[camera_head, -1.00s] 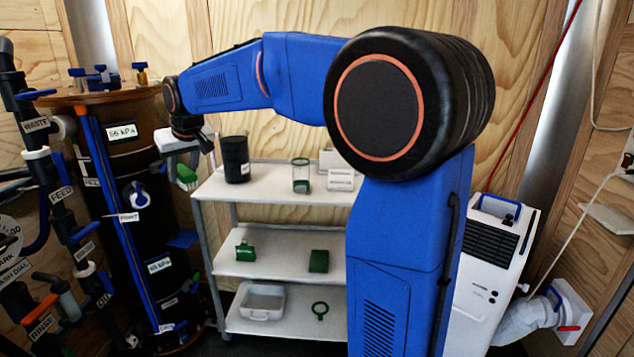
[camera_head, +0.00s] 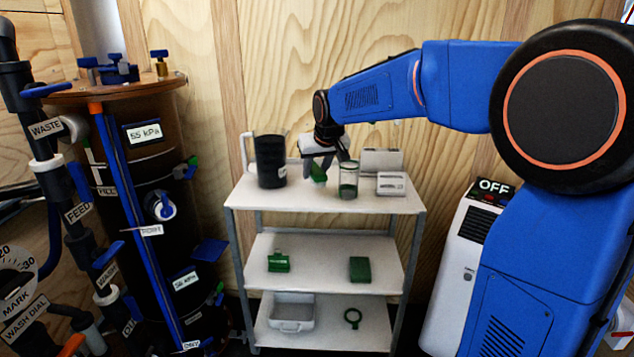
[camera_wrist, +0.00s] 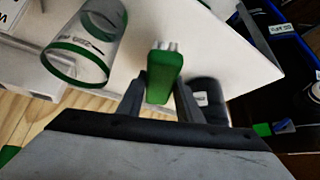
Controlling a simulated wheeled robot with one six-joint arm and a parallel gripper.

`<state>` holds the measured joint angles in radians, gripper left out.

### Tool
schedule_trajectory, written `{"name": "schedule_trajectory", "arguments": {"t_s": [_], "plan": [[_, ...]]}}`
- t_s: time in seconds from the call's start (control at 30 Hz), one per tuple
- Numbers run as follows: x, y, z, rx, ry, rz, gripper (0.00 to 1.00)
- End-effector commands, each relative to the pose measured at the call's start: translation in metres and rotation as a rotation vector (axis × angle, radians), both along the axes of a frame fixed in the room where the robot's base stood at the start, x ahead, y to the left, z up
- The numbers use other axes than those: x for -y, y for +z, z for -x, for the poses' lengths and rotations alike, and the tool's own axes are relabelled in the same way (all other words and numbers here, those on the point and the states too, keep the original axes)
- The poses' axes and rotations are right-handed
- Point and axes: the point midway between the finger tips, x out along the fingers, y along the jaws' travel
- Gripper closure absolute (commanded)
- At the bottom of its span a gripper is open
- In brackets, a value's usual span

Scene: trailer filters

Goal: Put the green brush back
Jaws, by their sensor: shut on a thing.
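My gripper (camera_head: 327,160) is shut on the green brush (camera_head: 318,175), which hangs from the fingers over the top shelf of the white cart (camera_head: 240,192). In the wrist view the brush (camera_wrist: 163,75) shows a green block with pale bristles between my two dark fingers. A clear cup with green at its rim and base (camera_head: 348,182) stands just right of the brush. A black canister (camera_head: 270,162) stands to the left of it. I cannot tell whether the brush touches the shelf.
A white box (camera_head: 391,184) sits at the top shelf's right. The middle shelf holds a green item (camera_head: 278,262) and a green block (camera_head: 359,269).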

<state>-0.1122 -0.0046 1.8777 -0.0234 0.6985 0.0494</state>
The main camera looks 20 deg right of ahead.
Motion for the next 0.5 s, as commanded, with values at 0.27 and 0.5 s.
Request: {"name": "schedule_trajectory", "arguments": {"t_s": [0.27,0.5], "plan": [[0.0,-0.029,0.0,-0.001,0.0,0.0,0.94],[0.0,-0.036,0.0,0.002,0.0,0.0,0.94]]}}
